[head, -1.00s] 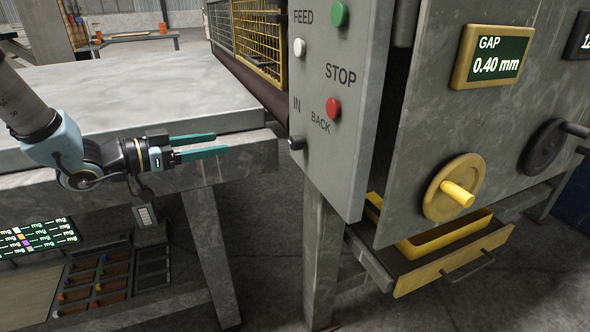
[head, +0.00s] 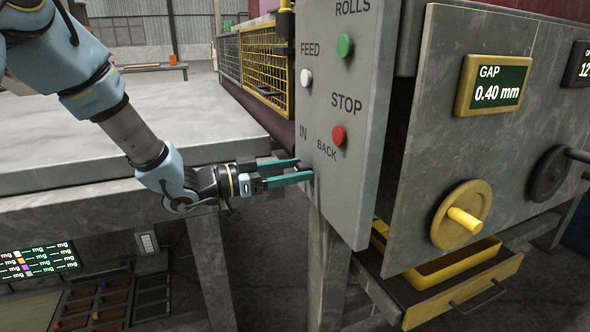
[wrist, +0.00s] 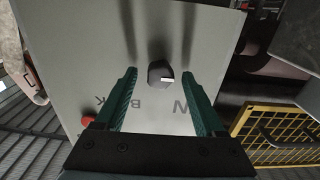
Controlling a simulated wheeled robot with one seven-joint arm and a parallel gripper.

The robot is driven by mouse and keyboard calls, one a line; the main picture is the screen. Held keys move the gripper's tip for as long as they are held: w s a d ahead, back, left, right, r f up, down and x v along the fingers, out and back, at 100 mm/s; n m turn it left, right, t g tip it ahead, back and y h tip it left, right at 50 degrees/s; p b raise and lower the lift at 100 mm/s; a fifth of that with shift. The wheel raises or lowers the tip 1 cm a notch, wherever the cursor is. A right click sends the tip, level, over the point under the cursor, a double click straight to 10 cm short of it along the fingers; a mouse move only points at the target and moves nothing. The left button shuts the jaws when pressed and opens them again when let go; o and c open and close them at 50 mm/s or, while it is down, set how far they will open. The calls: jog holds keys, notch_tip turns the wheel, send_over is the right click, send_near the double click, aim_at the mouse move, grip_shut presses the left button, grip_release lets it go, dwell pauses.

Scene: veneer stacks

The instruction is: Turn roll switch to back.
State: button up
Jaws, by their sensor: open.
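The roll switch is a dark knob with a white pointer mark (wrist: 161,74) on the grey control panel (head: 345,205). In the wrist view it sits between and just beyond the tips of my gripper (wrist: 160,75), with IN and BACK printed near it. The white mark points toward the IN side. In the head view my gripper (head: 306,168) is open, its teal fingertips at the panel's left edge below the IN label. The fingers hide most of the switch there. I cannot tell whether the fingers touch it.
The panel also carries a green button (head: 345,46), a white button (head: 306,77) and a red STOP button (head: 338,135). A yellow handwheel (head: 461,214) stands to the right. A grey table (head: 110,130) lies left, under my arm. A yellow mesh guard (head: 265,68) stands behind.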

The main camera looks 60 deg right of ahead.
jog(key=shift+s+d, duration=0.1)
jog(key=shift+d, duration=0.05)
jog(key=shift+c, duration=0.3)
grip_shut()
dwell(0.3)
